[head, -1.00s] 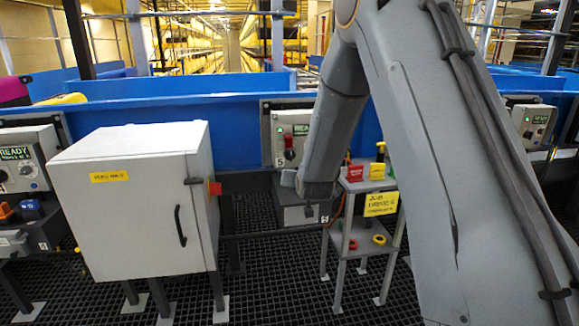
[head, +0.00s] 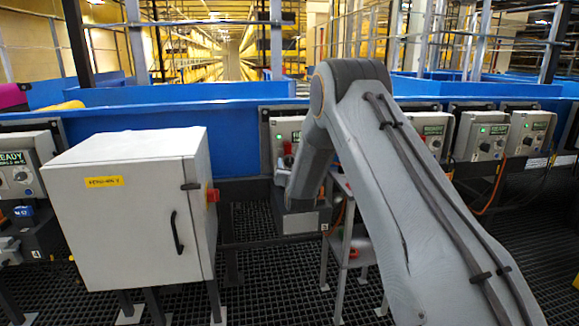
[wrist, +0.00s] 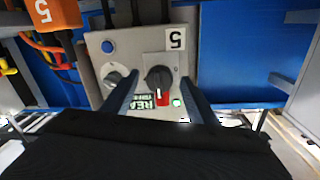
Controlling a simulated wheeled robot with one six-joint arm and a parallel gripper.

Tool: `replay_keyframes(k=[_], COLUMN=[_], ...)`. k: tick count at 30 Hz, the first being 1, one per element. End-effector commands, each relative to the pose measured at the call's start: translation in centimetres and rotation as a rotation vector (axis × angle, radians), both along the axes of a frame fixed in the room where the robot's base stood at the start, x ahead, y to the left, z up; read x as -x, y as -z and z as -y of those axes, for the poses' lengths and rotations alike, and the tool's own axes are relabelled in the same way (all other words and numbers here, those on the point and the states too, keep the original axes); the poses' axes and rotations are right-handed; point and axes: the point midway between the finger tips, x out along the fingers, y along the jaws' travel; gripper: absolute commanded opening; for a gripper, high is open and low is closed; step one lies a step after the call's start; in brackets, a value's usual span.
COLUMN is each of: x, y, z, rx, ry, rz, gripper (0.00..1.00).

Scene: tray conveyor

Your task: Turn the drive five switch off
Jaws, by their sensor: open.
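The drive five panel (wrist: 101,70) is a grey box marked 5, seen upside down in the wrist view. It carries a black rotary switch (wrist: 159,78) with a red part, a grey knob (wrist: 114,79), a blue button (wrist: 108,46), a lit green lamp (wrist: 176,102) and a READY display partly hidden by a finger. My gripper (wrist: 162,78) is open, its two fingers on either side of the switch in the picture; contact cannot be told. In the head view the panel (head: 287,127) is partly behind my arm, and the fingers are not clear.
A grey cabinet (head: 120,220) with a black handle stands left of the panel. A small grey stand (head: 345,245) is partly behind my arm. More drive panels (head: 490,135) line the blue conveyor wall (head: 225,140) at right. An orange box (wrist: 55,14) hangs near the panel.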

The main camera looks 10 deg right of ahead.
Motion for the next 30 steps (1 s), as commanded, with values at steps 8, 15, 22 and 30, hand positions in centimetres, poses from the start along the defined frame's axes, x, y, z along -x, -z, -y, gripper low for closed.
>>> replay_keyframes(k=[8, 15, 22, 30], x=[-0.49, -0.48, -0.48, -0.48], y=[0.03, 0.01, 0.01, 0.06], z=[0.05, 0.04, 0.05, 0.09], rx=[0.0, 0.0, 0.004, 0.082], ry=[0.0, 0.0, 0.0, 0.0], rz=[-0.001, -0.001, 0.0, 0.0], gripper=[0.53, 0.26, 0.12, 0.12])
